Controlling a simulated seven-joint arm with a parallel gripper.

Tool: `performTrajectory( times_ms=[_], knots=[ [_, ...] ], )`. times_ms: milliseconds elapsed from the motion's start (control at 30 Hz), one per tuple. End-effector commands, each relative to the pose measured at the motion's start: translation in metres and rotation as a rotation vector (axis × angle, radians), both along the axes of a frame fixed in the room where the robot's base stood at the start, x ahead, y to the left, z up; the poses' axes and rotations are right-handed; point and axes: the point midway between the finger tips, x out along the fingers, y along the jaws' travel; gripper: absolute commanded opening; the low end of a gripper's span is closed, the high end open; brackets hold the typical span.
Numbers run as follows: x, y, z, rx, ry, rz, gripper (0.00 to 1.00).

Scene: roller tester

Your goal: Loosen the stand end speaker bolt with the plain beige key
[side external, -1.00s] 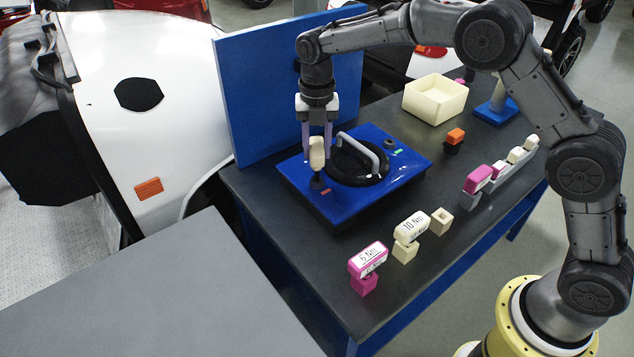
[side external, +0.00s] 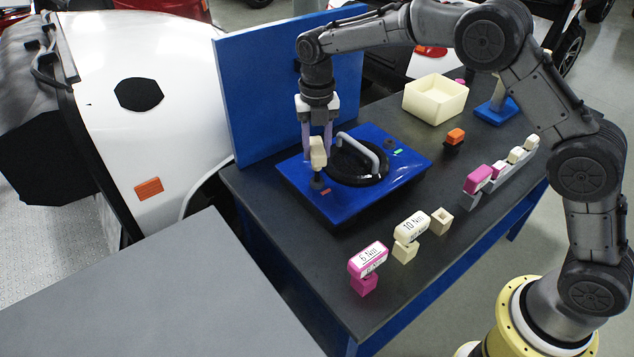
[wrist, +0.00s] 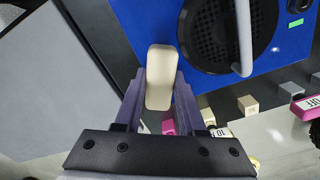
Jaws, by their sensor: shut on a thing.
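My gripper (side external: 317,151) is shut on the plain beige key (side external: 318,155), held upright above the near left corner of the blue speaker plate (side external: 350,205). The key's dark lower end meets a black round bolt head (side external: 317,183) beside a red-orange mark; whether it is fully seated I cannot tell. In the wrist view the beige key (wrist: 160,72) sits between my two purple fingers and hides the bolt. A second black bolt (side external: 388,144) is at the plate's far right, beside a green mark. The round black speaker (side external: 372,178) with a grey handle lies between them.
A blue panel (side external: 270,95) stands close behind my gripper. In front are a pink 6 Nm key (side external: 368,259), a cream 10 Nm key (side external: 411,226) and an empty beige holder (side external: 441,221). A rack of keys (side external: 500,172), a cream bin (side external: 435,101) and a blue stand (side external: 497,112) are right.

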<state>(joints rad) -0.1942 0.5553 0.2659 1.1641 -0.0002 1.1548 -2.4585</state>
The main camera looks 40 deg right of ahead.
Motion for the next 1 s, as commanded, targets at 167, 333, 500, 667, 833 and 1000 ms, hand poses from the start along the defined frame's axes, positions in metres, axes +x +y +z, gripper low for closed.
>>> performTrajectory(
  times_ms=[167,333,500,667,833,1000],
  knots=[
    [-0.001,0.000,0.000,-0.002,0.005,0.000,0.00],
    [-0.001,0.000,0.006,-0.002,0.005,0.000,0.00],
    [-0.001,0.000,0.012,-0.001,0.003,0.000,0.00],
    [0.000,0.000,0.017,0.000,0.001,0.000,0.00],
    [0.000,0.000,0.022,0.000,0.000,0.000,0.00],
    [0.000,0.000,0.027,0.000,-0.001,0.000,0.00]
  ],
)
